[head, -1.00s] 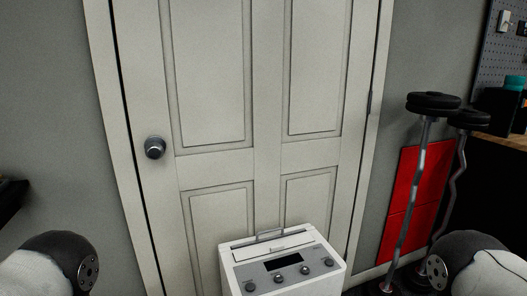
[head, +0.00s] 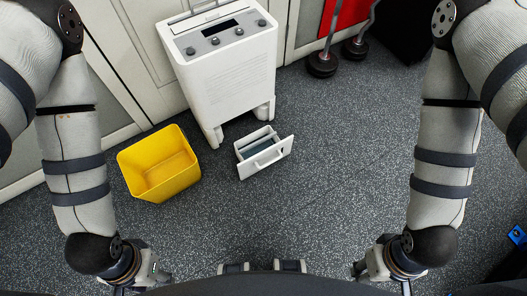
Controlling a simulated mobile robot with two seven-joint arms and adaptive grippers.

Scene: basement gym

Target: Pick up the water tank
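The water tank (head: 262,152) is a small white open-topped box with a handle on its front panel. It sits on the dark speckled floor just in front of the white dehumidifier (head: 235,80), and its inside looks grey-blue. My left gripper (head: 140,284) is at the bottom left edge of the head view, and my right gripper (head: 382,284) is at the bottom right. Both are well apart from the tank, on the near side of it. Their fingers are mostly cut off by the picture's edge, so their opening is unclear.
An empty yellow bin (head: 160,166) stands left of the tank, close to the dehumidifier. The door (head: 130,50) is behind. Barbells (head: 323,62) stand upright at the back right. The floor is clear in front and right of the tank.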

